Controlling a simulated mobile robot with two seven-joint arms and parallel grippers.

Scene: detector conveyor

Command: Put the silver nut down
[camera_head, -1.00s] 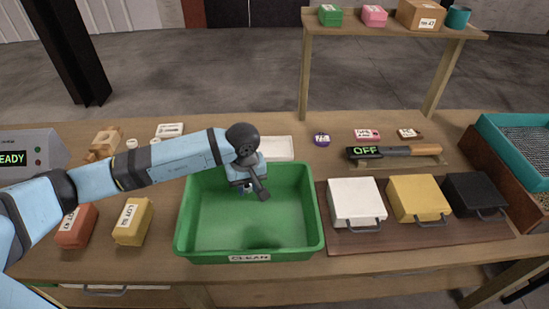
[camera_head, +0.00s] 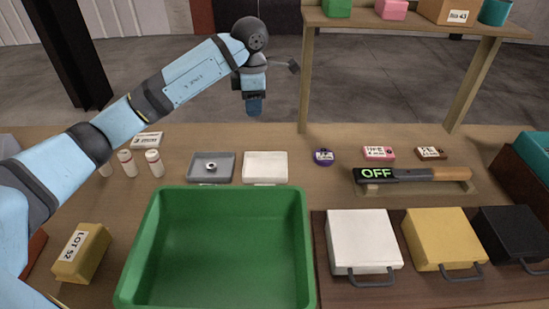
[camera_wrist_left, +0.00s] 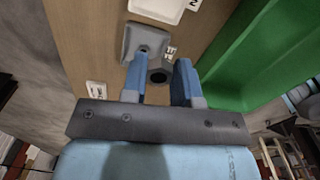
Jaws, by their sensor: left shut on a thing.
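My left gripper (camera_head: 254,108) is raised at the far side of the table, fingers down. In the left wrist view it (camera_wrist_left: 163,80) is shut on a grey hexagonal nut with a hole, the silver nut (camera_wrist_left: 160,72), which looks dark in shade. The nut cannot be made out in the head view. A grey tray (camera_head: 195,176) lies on the table with a small silver ring-like piece (camera_head: 210,167) in it. The tray also shows beyond the fingertips in the left wrist view (camera_wrist_left: 130,37). My right gripper is not in view.
An empty green bin (camera_head: 303,250) stands in front of the trays. A white tray (camera_head: 265,168) is right of the grey one. White bottles (camera_head: 154,163) stand left. A black wand reading OFF (camera_head: 408,175), lidded boxes (camera_head: 361,240) and a raised shelf (camera_head: 415,22) are right.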

